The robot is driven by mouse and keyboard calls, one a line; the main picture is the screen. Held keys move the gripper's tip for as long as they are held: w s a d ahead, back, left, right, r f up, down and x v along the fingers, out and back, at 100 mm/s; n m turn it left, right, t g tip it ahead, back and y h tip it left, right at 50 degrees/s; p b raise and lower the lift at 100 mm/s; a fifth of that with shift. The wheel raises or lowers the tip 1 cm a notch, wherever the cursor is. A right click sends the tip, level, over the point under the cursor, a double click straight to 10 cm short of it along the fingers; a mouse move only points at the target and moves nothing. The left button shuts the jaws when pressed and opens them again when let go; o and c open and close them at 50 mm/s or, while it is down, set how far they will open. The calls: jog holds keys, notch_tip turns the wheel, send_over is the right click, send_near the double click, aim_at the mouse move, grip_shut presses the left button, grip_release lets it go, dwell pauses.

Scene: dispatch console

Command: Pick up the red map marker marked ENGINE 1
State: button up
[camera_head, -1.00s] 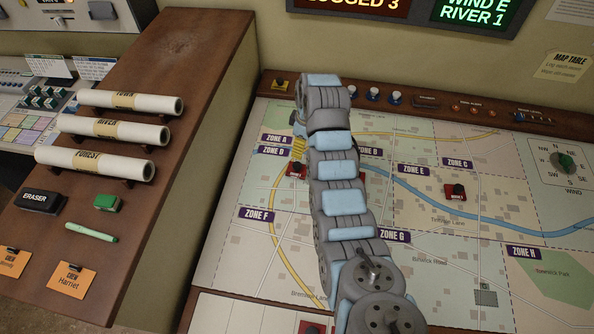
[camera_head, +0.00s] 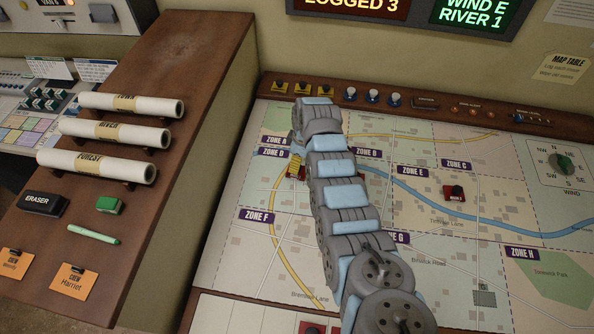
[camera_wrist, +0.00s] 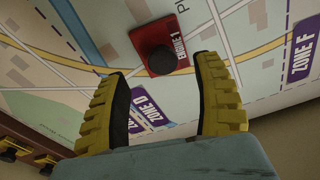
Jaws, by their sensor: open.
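The red map marker marked ENGINE 1 (camera_wrist: 180,22) lies on the map in the wrist view, with a round black knob (camera_wrist: 162,60) on its top. My gripper (camera_wrist: 160,70) is open, its two yellow-and-black fingers spread apart and empty. The knob appears just beyond the gap between the fingertips; I cannot tell how high the tips are above the map. In the head view, my gripper's yellow fingers (camera_head: 295,165) show beside my arm near the ZONE D label, mostly covering the red marker there.
The map table (camera_head: 450,260) is mostly flat and clear. Another red marker (camera_head: 454,193) with a black knob stands at the right, below ZONE E and ZONE C. A further red marker (camera_head: 311,328) shows at the bottom edge. Knobs and switches (camera_head: 373,96) line the back ledge.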

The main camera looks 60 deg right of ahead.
aim_at(301, 176)
jog(key=shift+w+a+f, duration=0.1)
jog(key=shift+a+f, duration=0.05)
jog(key=shift+f, duration=0.5)
jog(key=shift+a+f, duration=0.1)
jog(key=shift+f, duration=0.5)
jog(key=shift+w+f+b, duration=0.1)
jog(key=shift+f+b, duration=0.45)
jog(key=shift+f, duration=0.3)
grip_shut()
